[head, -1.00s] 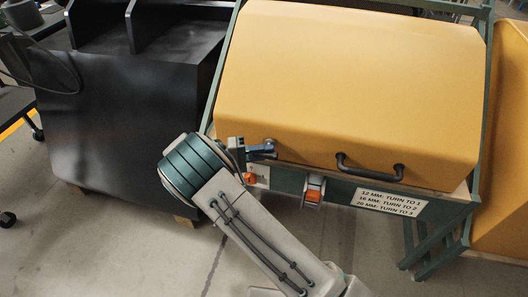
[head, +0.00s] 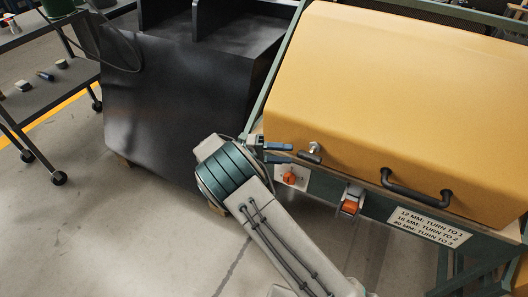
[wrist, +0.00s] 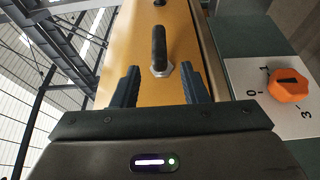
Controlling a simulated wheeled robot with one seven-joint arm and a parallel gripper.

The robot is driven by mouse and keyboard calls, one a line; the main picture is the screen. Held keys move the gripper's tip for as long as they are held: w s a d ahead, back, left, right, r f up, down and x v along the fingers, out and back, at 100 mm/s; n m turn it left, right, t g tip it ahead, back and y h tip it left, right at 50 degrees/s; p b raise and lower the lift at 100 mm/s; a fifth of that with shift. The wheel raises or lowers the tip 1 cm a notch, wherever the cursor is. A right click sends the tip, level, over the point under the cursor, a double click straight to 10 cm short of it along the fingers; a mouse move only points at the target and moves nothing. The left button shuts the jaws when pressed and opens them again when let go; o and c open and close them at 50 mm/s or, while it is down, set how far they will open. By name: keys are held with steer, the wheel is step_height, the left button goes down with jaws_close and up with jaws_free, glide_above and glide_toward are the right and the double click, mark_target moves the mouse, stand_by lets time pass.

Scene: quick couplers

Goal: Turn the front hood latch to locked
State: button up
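The front hood latch (head: 314,152) is a small metal pivot with a dark lever on the yellow hood's (head: 400,100) front left corner. In the wrist view, the latch lever (wrist: 159,45) is black with a silver nut at its near end, and it points away from me. My gripper (head: 289,153) is left of the latch in the head view, with its blue fingers apart. In the wrist view, my open gripper (wrist: 159,75) has one finger on each side of the latch's near end, with gaps on both sides. Contact is not visible.
An orange dial (head: 290,178) on a white plate sits below the hood edge, close to my gripper. An orange part (head: 350,206), a black hood handle (head: 416,194) and a label (head: 430,227) are further right. A black cabinet (head: 190,100) stands left.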

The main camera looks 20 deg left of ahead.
steer(key=v, duration=0.6)
steer(key=shift+a, duration=0.2)
step_height(320, 180, up, 11)
steer(key=g+y+p, duration=0.4)
steer(key=g+p, duration=0.1)
glide_above(306, 151)
steer(key=s+d+r+m+g+y+p, duration=0.1)
steer(key=s+d+r+y+p, duration=0.45)
steer(key=d+r, duration=0.4)
steer(key=s+d+r+m+y+p, duration=0.1)
steer(key=s+d+r+y+p, duration=0.4)
steer(key=d+r, duration=0.5)
steer(key=s+d+r+t+y+p, duration=0.1)
steer(key=s+d+r+t+p, duration=0.1)
steer(key=s, duration=0.4)
steer(key=s+d+r+m+t+y+p, duration=0.1)
steer(key=s+d+r+t+y+p, duration=0.1)
steer(key=s, duration=0.4)
steer(key=shift+s+p, duration=0.3)
steer(key=shift+s, duration=0.05)
